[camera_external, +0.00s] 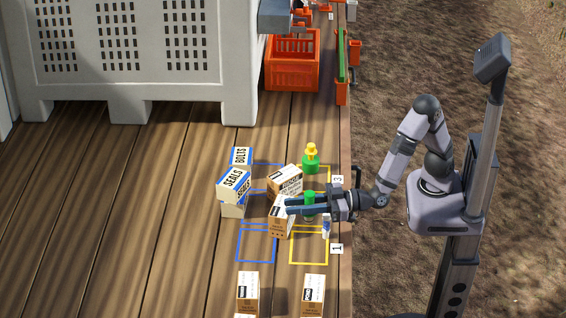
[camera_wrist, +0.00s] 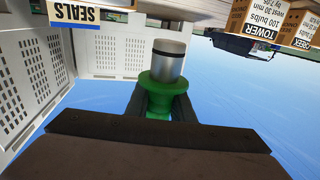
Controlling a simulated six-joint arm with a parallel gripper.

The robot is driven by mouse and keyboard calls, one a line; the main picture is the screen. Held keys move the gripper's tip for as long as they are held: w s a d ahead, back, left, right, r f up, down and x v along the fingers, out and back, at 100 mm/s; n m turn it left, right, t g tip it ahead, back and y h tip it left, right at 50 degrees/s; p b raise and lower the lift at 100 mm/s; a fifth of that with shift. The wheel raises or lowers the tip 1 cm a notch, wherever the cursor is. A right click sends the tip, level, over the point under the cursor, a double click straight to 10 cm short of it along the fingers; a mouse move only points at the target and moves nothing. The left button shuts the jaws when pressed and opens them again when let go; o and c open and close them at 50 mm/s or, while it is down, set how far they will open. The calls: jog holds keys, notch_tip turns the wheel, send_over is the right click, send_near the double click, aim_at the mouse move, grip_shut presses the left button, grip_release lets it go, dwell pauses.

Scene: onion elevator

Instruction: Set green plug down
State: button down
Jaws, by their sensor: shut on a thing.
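The green plug (camera_external: 309,198) is in my gripper (camera_external: 291,205), between the dark fingers, over the right side of the wooden deck near the yellow outlines. In the wrist view the plug (camera_wrist: 158,92) has a green flange and a grey cylinder with a dark band, with a finger on each side. My gripper (camera_wrist: 160,108) is shut on it. The fingers reach left past the plug, in front of a cardboard box (camera_external: 281,222). I cannot tell how high the plug is above the deck.
A green and yellow piece (camera_external: 311,160) stands just behind. Cardboard boxes (camera_external: 285,181) and a white SEALS box (camera_external: 234,184) stand to the left. A small white and blue item (camera_external: 326,227) is close in front. The yellow outline by label 1 (camera_external: 309,248) looks mostly clear.

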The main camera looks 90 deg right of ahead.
jog(key=d+f+m+h+p, duration=0.2)
jog(key=d+f+m+h, duration=0.15)
jog(key=d, duration=0.65)
jog(key=d+f+m+h+p, duration=0.2)
jog(key=d+h, duration=0.3)
jog(key=d, duration=0.5)
jog(key=s+d+r+m+g+h, duration=0.2)
jog(key=s+d+h, duration=0.2)
jog(key=d, duration=0.2)
jog(key=s+d+r+m+g+h, duration=0.2)
jog(key=s+d+m+h, duration=0.1)
jog(key=d, duration=0.3)
jog(key=shift+s+d+r+m+g+h, duration=0.2)
jog(key=shift+s+m+g+h, duration=0.2)
jog(key=shift+s, duration=0.35)
jog(key=shift+f, duration=0.15)
jog(key=shift+f+p, duration=0.65)
jog(key=shift+f, duration=4.25)
